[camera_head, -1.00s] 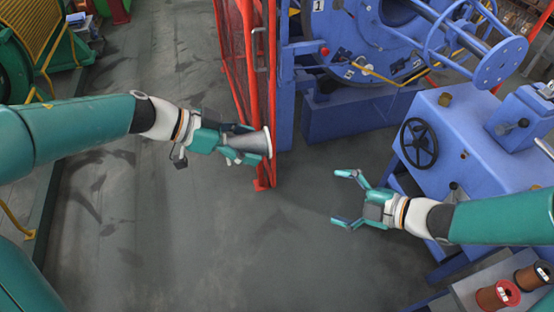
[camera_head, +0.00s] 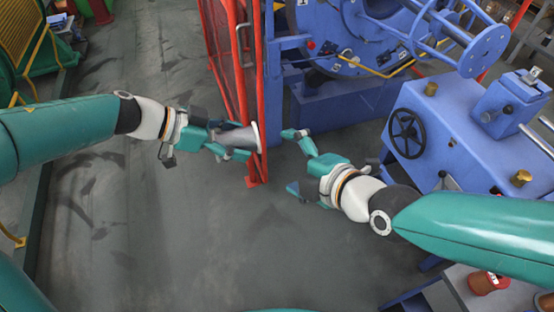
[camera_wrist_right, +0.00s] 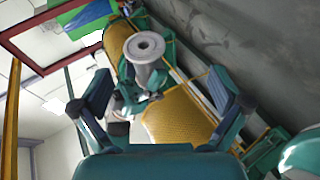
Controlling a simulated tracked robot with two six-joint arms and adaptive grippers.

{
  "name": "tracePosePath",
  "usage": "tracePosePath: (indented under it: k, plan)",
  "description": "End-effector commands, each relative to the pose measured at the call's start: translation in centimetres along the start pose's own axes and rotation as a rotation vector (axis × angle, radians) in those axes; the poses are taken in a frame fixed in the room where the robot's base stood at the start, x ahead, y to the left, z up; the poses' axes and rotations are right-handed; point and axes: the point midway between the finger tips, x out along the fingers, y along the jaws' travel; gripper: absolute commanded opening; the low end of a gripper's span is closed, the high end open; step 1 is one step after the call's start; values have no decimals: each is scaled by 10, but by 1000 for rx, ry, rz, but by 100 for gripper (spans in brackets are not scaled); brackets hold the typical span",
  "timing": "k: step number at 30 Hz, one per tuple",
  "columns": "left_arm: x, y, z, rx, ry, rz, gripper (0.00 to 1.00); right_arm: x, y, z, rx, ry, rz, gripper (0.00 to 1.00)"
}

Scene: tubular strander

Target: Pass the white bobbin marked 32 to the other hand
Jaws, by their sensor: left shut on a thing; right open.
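The white bobbin (camera_head: 238,138) shows as a grey-white spool with a flared end, held out to the right by my left gripper (camera_head: 222,138), which is shut on it. No number can be read on it. In the right wrist view the bobbin (camera_wrist_right: 145,62) stands between and beyond my right fingers, its round flange with a centre hole facing the camera. My right gripper (camera_head: 292,162) is open and empty, to the right of the bobbin and apart from it. Its two spread fingers also show in the right wrist view (camera_wrist_right: 162,98).
A red mesh guard (camera_head: 240,70) stands just behind the bobbin. The blue strander (camera_head: 350,40) and a blue bench with a black handwheel (camera_head: 407,133) are at the right. A copper-coloured spool (camera_head: 488,282) lies at lower right. The grey floor (camera_head: 200,240) below the grippers is clear.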

Motion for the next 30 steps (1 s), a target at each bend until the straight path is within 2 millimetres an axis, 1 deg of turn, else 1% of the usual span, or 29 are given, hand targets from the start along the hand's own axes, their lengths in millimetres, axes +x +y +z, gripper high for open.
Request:
tracePosePath:
  k: [1,4,8,11,14,24,27,30]
  plan:
    - [-1,0,-1,1,2,-2,7,-3,5,-14,-21,26,15,99]
    - [0,0,-1,1,2,-1,7,-5,10,-29,-45,55,27,99]
    - [-1,0,-1,1,2,-2,7,0,11,-36,-55,69,28,99]
    - [-1,0,-1,1,2,-2,7,8,11,-37,-55,69,28,99]
    - [-1,0,-1,1,2,-2,7,22,10,-37,-55,69,26,99]
    - [-1,0,-1,1,2,-2,7,83,12,-41,-55,68,27,99]
    - [-1,0,-1,1,2,-2,7,96,13,-42,-55,68,27,99]
    - [-1,0,-1,1,2,-2,7,106,14,-43,-55,68,28,99]
